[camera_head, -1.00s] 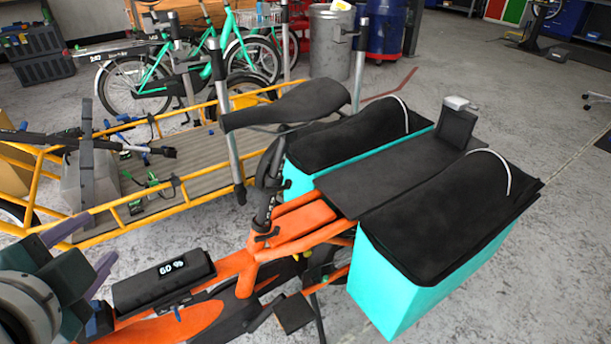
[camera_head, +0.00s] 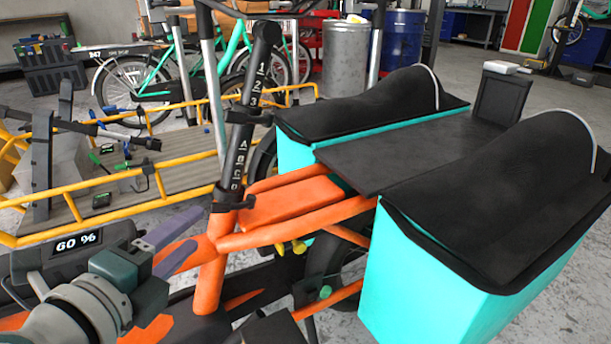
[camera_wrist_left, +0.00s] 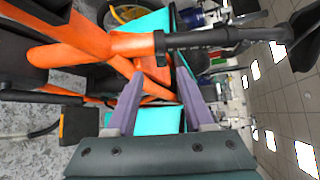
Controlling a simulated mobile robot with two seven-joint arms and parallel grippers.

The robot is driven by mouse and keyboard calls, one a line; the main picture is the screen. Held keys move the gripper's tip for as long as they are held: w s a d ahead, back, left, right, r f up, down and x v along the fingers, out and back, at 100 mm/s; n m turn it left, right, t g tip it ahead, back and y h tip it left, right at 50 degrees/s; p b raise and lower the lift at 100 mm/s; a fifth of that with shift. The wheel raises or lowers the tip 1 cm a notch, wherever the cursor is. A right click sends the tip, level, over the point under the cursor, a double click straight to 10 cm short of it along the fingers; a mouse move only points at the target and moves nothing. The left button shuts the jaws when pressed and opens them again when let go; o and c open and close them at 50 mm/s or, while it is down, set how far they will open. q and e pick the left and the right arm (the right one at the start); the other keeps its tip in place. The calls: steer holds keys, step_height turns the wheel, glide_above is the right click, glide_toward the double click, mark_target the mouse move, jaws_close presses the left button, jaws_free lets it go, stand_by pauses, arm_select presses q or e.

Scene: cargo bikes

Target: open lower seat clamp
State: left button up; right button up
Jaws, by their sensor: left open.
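The lower seat clamp (camera_head: 232,199) is a black collar where the black seat post (camera_head: 242,150) enters the orange frame (camera_head: 210,265). In the left wrist view the clamp (camera_wrist_left: 160,43) lies just beyond the fingertips, roughly centred between them. I cannot tell whether its lever is open or closed. A second black clamp (camera_head: 250,114) sits higher on the post, by the numbers. My left gripper (camera_head: 199,228) has purple fingers spread apart with nothing between them, and they point at the clamp from the left. My left gripper also shows in the wrist view (camera_wrist_left: 160,74). My right gripper is out of view.
Turquoise panniers (camera_head: 440,275) with black covers flank the black rear rack (camera_head: 415,155). A yellow-railed cargo bike (camera_head: 95,190) stands behind. Open floor lies at the far right.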

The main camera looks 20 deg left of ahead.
mark_target(217, 210)
arm_select(q)
steer(key=b+x, duration=0.2)
steer(key=x, duration=0.6)
steer(key=shift+w, duration=0.35)
jaws_close()
steer(key=shift+a, duration=0.1)
stand_by(0.9)
